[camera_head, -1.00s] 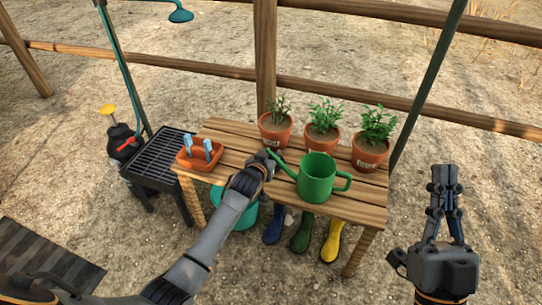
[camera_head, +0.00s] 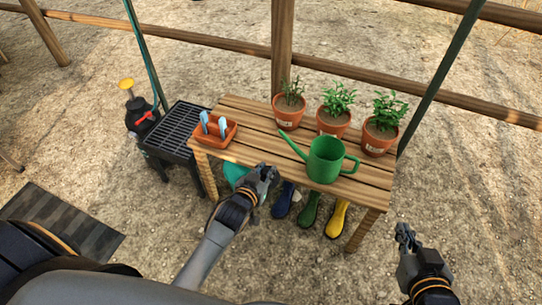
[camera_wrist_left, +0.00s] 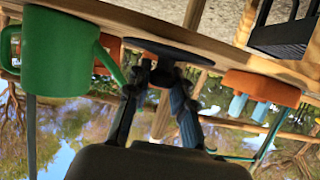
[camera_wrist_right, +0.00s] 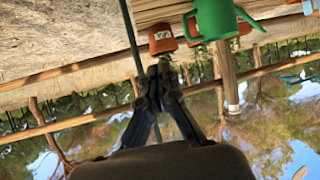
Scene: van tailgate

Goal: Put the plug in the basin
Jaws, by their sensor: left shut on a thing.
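The plug (camera_wrist_left: 178,52), a flat black disc, is between the fingertips of my left gripper (camera_wrist_left: 158,68) in the left wrist view. That gripper is shut on it. In the head view my left gripper (camera_head: 268,173) is at the front edge of the table, and I cannot make out the plug there. The teal basin (camera_head: 236,174) is below the table, left of my left gripper, mostly hidden by the tabletop and my arm. My right gripper (camera_head: 404,233) is right of the table, empty, with its fingertips together in the right wrist view (camera_wrist_right: 158,74).
On the wooden table (camera_head: 255,140) stand a green watering can (camera_head: 325,160), several potted plants and an orange tray (camera_head: 222,138) with blue-handled tools. Boots (camera_head: 310,210) stand under the front edge. A black grated stand (camera_head: 185,128) is at the left.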

